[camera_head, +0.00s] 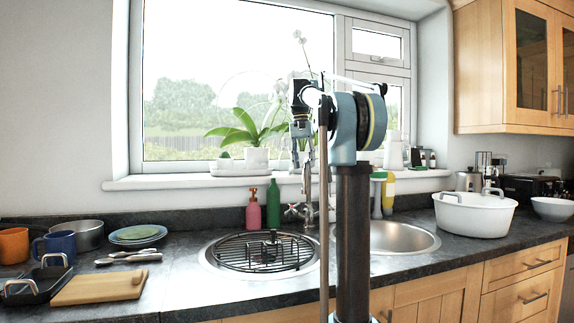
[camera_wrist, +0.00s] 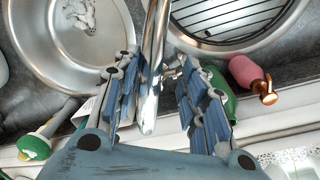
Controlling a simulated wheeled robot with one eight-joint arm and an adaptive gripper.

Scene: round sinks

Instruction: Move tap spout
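The chrome tap spout (camera_wrist: 153,62) runs down the middle of the wrist view, its rounded end towards my palm. My gripper (camera_wrist: 160,68) is open, with blue-grey fingers on both sides of the spout. Gaps show between the spout and the fingers, wider on the right; I see no clear contact. In the head view my gripper (camera_head: 304,165) points down above the tap (camera_head: 308,214), between the two sinks. My arm and column hide part of the tap there.
The left round sink (camera_head: 207,262) has a black rack (camera_head: 250,255) over it; the right sink (camera_head: 405,238) is partly behind my column. A pink bottle (camera_head: 253,210) and green bottle (camera_head: 273,205) stand left of the tap. A white tub (camera_head: 474,216) stands right.

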